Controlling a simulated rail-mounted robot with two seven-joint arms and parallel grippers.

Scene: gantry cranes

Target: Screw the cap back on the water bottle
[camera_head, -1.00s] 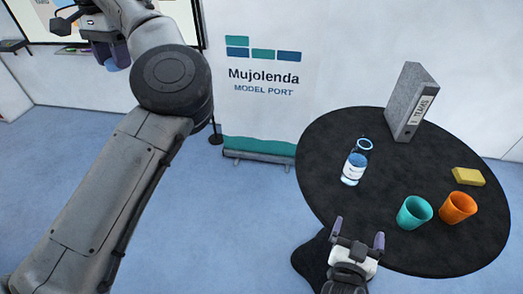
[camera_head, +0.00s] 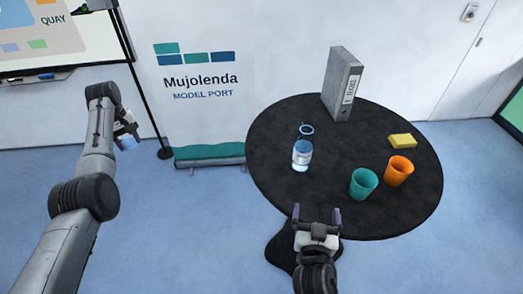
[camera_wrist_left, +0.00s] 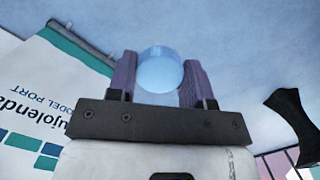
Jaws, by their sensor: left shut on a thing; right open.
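The water bottle (camera_head: 301,158) stands upright on the left part of the round black table (camera_head: 272,185), with a blue ring (camera_head: 306,129) showing at its top. My left gripper (camera_head: 127,137) is away from the table, well left of the bottle, in front of the wall. In the left wrist view the left gripper (camera_wrist_left: 160,80) is shut on a round, light blue cap (camera_wrist_left: 160,70), held between its purple fingers. My right gripper (camera_head: 317,214) is open and empty at the table's front edge, in front of the bottle and apart from it.
A teal cup (camera_head: 363,184) and an orange cup (camera_head: 399,171) stand right of the bottle. A yellow block (camera_head: 402,141) and an upright grey binder (camera_head: 342,84) are farther back. A banner (camera_head: 202,75) and its stand (camera_head: 209,157) are between my left gripper and the table.

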